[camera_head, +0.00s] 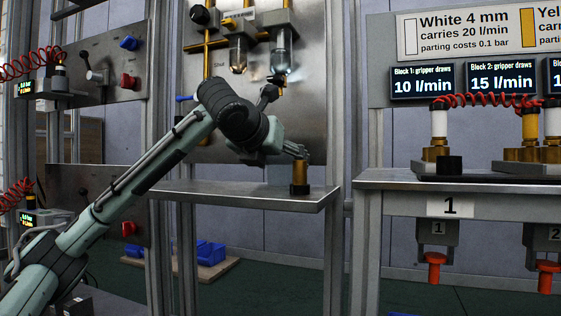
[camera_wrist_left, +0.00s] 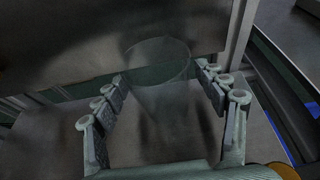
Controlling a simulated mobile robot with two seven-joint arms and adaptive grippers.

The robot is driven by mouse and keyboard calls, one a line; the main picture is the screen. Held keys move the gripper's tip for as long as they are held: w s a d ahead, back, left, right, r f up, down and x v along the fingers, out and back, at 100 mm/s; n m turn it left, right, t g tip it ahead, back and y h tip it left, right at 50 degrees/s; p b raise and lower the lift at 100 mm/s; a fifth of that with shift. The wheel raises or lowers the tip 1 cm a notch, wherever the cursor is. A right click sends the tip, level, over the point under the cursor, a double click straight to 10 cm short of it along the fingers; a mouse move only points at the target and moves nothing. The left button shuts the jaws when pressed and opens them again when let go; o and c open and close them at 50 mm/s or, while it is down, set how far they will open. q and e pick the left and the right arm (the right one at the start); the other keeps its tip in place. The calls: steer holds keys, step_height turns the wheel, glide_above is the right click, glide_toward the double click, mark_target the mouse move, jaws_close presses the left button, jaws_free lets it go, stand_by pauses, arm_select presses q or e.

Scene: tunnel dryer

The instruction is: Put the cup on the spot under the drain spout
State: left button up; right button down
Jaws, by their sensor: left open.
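The clear, see-through cup (camera_wrist_left: 157,62) shows in the left wrist view as a faint round rim and body between my left fingertips. My left gripper (camera_wrist_left: 162,76) is open, with one finger on each side of the cup; I cannot tell whether they touch it. In the head view my left gripper (camera_head: 297,151) is low over the right part of the metal shelf (camera_head: 235,196). The cup is hard to make out there. Glass bowls (camera_head: 238,52) with brass outlets hang on the panel above; I cannot tell which outlet is the drain spout. My right gripper is out of view.
The left part of the shelf is clear. A bench (camera_head: 400,180) with fittings and red coiled hoses stands to the right, past a gap. Metal posts flank the panel.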

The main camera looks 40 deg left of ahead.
arm_select(q)
steer(key=shift+r, duration=0.2)
steer(key=p+v, duration=0.3)
steer(key=v, duration=0.7)
steer(key=shift+s+d+r, duration=0.1)
steer(key=shift+s+r, duration=0.1)
steer(key=shift+s, duration=0.15)
steer(key=shift+s+d, duration=0.15)
steer(key=shift+s, duration=0.4)
